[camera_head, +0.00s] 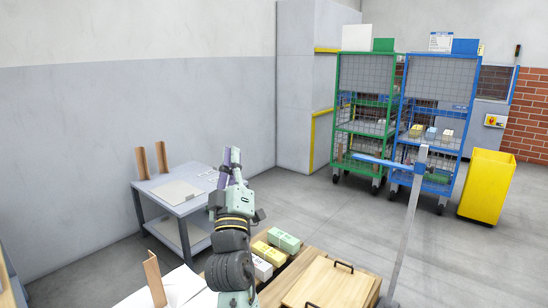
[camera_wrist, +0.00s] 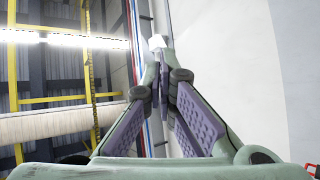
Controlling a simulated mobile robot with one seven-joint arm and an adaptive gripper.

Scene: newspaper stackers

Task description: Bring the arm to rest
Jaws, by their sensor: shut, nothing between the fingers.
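My arm rises from the bottom middle of the head view, with my gripper (camera_head: 231,160) at its top, fingers pointing up. In the picture the fingers overlap the right part of a grey table. In the wrist view my gripper (camera_wrist: 162,85) has its purple padded fingers together at the tips, with nothing between them.
A grey table (camera_head: 185,205) stands left of my arm. A wooden box lid (camera_head: 325,285) and several wrapped bundles (camera_head: 284,240) lie right of my arm. Green (camera_head: 365,100) and blue (camera_head: 440,100) carts and a yellow bin (camera_head: 487,187) stand behind.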

